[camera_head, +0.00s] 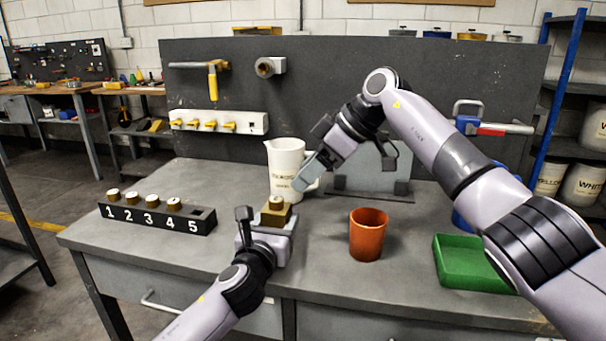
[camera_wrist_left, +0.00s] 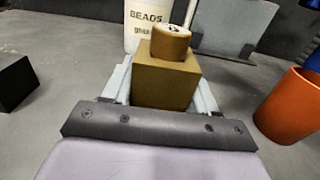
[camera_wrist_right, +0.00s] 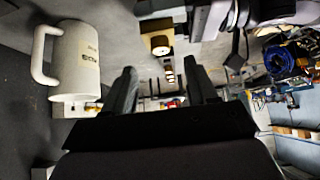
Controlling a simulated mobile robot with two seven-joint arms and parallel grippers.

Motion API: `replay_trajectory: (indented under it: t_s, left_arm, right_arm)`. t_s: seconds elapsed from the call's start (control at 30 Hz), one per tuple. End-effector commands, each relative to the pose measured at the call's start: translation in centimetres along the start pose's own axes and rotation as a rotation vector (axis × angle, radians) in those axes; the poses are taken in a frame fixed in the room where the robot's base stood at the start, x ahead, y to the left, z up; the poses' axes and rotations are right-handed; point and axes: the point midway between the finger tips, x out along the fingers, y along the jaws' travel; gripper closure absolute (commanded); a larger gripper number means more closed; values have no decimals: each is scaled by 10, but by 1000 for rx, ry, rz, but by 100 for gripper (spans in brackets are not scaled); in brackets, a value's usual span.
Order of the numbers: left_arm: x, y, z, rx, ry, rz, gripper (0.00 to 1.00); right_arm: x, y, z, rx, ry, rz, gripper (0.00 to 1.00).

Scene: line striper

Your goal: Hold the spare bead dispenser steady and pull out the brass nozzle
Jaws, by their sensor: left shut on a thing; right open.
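The spare bead dispenser appears as a brass-brown block (camera_head: 275,214) at the front of the bench. My left gripper (camera_wrist_left: 165,92) is shut on the block, one finger on each side. The brass nozzle (camera_wrist_left: 171,40), a short cylinder with a pale top, sits upright on the block; it also shows in the head view (camera_head: 276,202). My right gripper (camera_head: 308,178) is open and empty, above and to the right of the nozzle, apart from it. In the right wrist view the nozzle (camera_wrist_right: 160,46) lies ahead, between the directions of the two dark fingers.
A white bead jug (camera_head: 284,165) stands just behind the block, close to my right gripper. A black numbered rack (camera_head: 150,217) at left has nozzles at 1 to 3 and one more; place 5 looks empty. An orange cup (camera_head: 367,236) and green tray (camera_head: 466,264) are at right.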

Motion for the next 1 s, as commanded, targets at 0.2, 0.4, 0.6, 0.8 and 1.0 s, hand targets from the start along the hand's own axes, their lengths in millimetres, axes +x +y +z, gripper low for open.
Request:
replay_trajectory:
  t_s: [0.2, 0.4, 0.6, 0.8, 1.0]
  left_arm:
    - [0, 0, -1, 0, 2, 0, 97]
    - [0, 0, -1, 0, 2, 0, 97]
    - [0, 0, -1, 0, 2, 0, 97]
    - [0, 0, -1, 0, 2, 0, 97]
    - [0, 0, -1, 0, 2, 0, 97]
  right_arm:
    - [-1, 0, 0, 0, 0, 1, 43]
    - [-25, 0, 0, -2, 0, 2, 43]
    - [-13, -1, 0, -1, 0, -2, 43]
    - [10, -1, 0, 0, 1, -3, 43]
    - [34, -1, -1, 0, 1, -3, 43]
